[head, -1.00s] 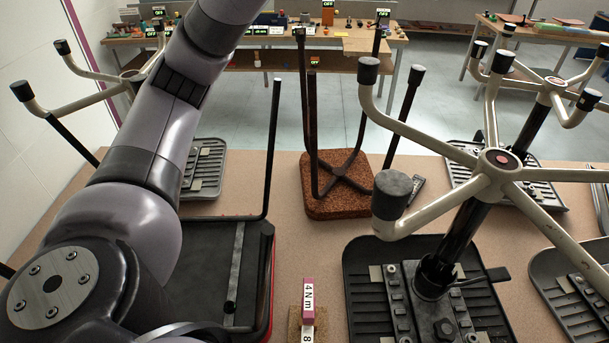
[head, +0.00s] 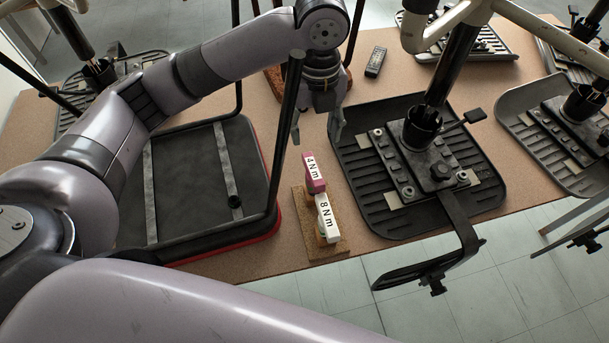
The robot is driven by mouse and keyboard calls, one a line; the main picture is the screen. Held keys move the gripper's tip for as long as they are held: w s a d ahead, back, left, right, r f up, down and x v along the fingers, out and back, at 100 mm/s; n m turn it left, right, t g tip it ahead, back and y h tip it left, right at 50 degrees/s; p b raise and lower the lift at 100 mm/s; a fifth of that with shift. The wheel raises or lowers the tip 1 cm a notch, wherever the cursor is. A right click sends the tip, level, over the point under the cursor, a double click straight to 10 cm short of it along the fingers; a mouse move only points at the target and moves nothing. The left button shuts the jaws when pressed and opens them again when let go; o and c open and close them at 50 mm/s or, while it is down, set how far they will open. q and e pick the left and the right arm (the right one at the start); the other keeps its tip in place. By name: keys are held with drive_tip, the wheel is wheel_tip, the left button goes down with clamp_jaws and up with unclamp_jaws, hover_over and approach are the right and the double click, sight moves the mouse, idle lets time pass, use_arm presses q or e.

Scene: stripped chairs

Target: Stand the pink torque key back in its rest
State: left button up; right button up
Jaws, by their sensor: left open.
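The pink torque key (head: 314,173), its label reading "4Nm", is at the far end of a small cork block (head: 335,249). Its shaft is hidden beneath the handle, so I cannot tell whether it is seated in the block. A white key (head: 327,217) labelled "8Nm" is right in front of it on the same block. My left gripper (head: 318,132) is just beyond the pink key in the head view, pointing down, with fingers spread and nothing between them. My right gripper is not in view.
A dark chair seat (head: 185,180) with upturned metal legs lies left of the block, one leg rising close to my left gripper. A black ribbed seat pan (head: 350,165) with a mechanism is close on the right. A small dark device (head: 376,61) lies behind.

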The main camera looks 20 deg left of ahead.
use_arm(q)
hover_over(314, 169)
drive_tip(key=f, duration=0.6)
drive_tip(key=shift+w+a+p, duration=0.15)
drive_tip(key=shift+w+p, duration=0.05)
drive_tip(key=shift+p, duration=0.2)
wheel_tip(314, 169, down, 4)
drive_tip(key=shift+r, duration=0.25)
drive_tip(key=shift+f+p, duration=0.35)
drive_tip(key=shift+f, duration=0.1)
drive_tip(key=f, duration=0.1)
drive_tip(key=f+p, duration=0.1)
drive_tip(key=f, duration=0.2)
drive_tip(key=shift+s+f, duration=0.2)
drive_tip(key=shift+s, duration=0.1)
drive_tip(key=shift+f, duration=0.2)
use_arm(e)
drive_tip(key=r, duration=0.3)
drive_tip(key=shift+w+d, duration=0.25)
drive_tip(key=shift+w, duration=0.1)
use_arm(q)
drive_tip(key=shift+c, duration=0.4)
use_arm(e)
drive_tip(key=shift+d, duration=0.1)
use_arm(q)
drive_tip(key=shift+c, duration=0.6)
clamp_jaws()
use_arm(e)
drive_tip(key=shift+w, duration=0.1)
